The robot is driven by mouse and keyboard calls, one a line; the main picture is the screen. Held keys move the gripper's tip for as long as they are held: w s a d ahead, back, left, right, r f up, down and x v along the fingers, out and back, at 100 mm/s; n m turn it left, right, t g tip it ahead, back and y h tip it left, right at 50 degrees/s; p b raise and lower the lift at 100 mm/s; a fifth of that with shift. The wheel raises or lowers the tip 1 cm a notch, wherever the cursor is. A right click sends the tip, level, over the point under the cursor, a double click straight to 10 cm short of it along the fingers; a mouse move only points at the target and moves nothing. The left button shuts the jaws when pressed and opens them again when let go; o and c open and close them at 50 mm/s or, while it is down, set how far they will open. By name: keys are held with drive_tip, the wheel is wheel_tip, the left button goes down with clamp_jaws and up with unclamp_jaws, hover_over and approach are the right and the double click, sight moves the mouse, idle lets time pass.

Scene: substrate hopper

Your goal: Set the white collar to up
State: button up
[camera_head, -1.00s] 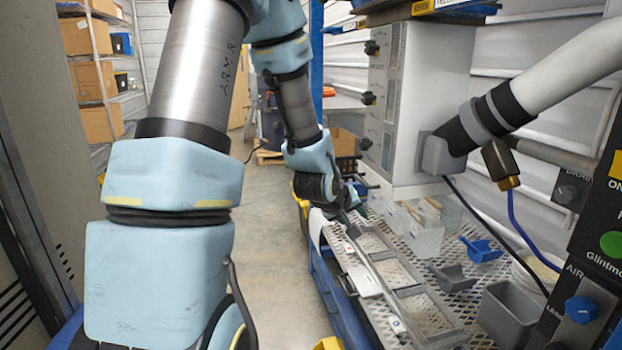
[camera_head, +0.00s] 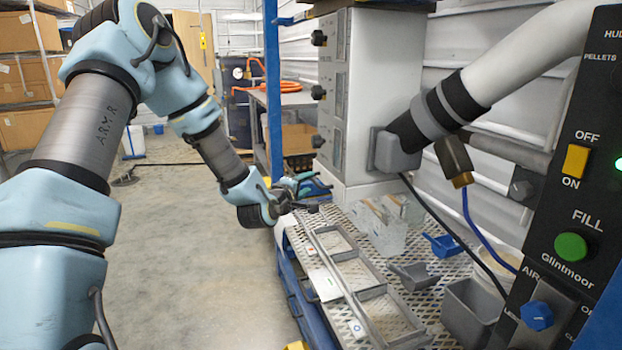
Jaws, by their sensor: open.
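No white collar can be made out for certain. A thick white pipe (camera_head: 530,55) with black and grey bands (camera_head: 437,112) comes down from the upper right. It ends in a grey square fitting (camera_head: 395,152) on the side of the light grey cabinet (camera_head: 368,50). A blue knob (camera_head: 536,315) sits low on the black panel at the right. My gripper (camera_head: 308,206) is small in view, open, over the far left corner of the perforated bench. It appears empty and is left of and below the pipe fitting.
The perforated bench (camera_head: 405,240) holds a grey divided frame (camera_head: 373,290), a blue scoop (camera_head: 443,245), a grey scoop (camera_head: 414,275) and a grey bin (camera_head: 470,310). The black panel (camera_head: 600,130) has a yellow switch and green button.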

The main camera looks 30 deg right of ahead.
sight(314, 180)
drive_tip(key=shift+p+x, duration=0.4)
drive_tip(key=shift+x, duration=1.9)
drive_tip(key=shift+s+d, duration=0.1)
clamp_jaws()
